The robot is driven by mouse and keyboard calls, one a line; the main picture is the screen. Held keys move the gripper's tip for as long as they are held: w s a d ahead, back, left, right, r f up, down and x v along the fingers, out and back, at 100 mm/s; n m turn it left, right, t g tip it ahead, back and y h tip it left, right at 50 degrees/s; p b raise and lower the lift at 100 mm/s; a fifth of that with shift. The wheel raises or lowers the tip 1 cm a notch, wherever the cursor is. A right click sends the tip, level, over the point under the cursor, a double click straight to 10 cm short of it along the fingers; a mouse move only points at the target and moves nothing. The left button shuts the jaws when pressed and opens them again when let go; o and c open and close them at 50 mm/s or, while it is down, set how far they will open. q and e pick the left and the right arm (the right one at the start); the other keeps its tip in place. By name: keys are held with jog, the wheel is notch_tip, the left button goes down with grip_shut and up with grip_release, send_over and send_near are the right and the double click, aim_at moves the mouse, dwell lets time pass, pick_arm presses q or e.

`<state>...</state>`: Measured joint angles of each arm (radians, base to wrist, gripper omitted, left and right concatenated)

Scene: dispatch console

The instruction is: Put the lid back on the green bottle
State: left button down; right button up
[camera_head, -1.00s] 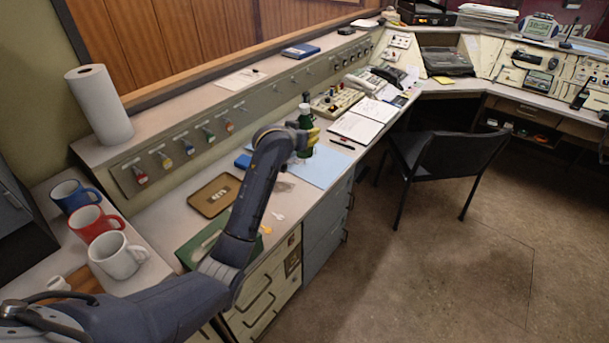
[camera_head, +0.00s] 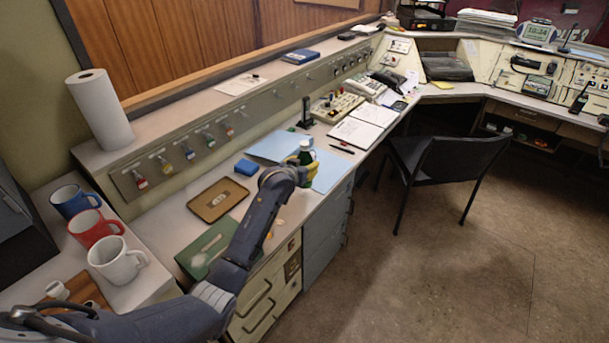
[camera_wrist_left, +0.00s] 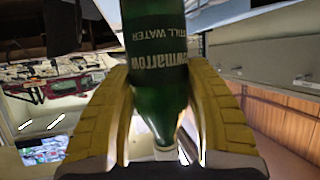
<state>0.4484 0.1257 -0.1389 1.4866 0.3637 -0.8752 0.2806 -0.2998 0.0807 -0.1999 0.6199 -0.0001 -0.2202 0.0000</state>
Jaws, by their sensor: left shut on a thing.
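The green bottle (camera_head: 306,154) is near the front edge of the desk in the head view. My left gripper (camera_head: 303,167) is shut around it, its yellow finger pads on both sides. In the left wrist view the bottle (camera_wrist_left: 155,65) fills the middle, between the pads, with its label upside down and its neck toward the bottom of the picture. A pale ring or top shows at the neck; I cannot tell whether it is a lid. No separate lid can be made out. Whether the bottle's base touches the desk is hidden. My right gripper is not in view.
A light blue sheet (camera_head: 274,147) lies around the bottle. A black upright device (camera_head: 305,113) stands behind it. Mugs (camera_head: 117,262) stand at left. A chair (camera_head: 447,160) is right.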

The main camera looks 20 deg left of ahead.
pick_arm(q)
jog(key=shift+f, duration=2.1)
jog(key=shift+f, duration=0.1)
jog(key=c, duration=0.6)
grip_release()
jog(key=shift+f, duration=0.1)
jog(key=shift+r, duration=0.2)
jog(key=shift+v, duration=6.05)
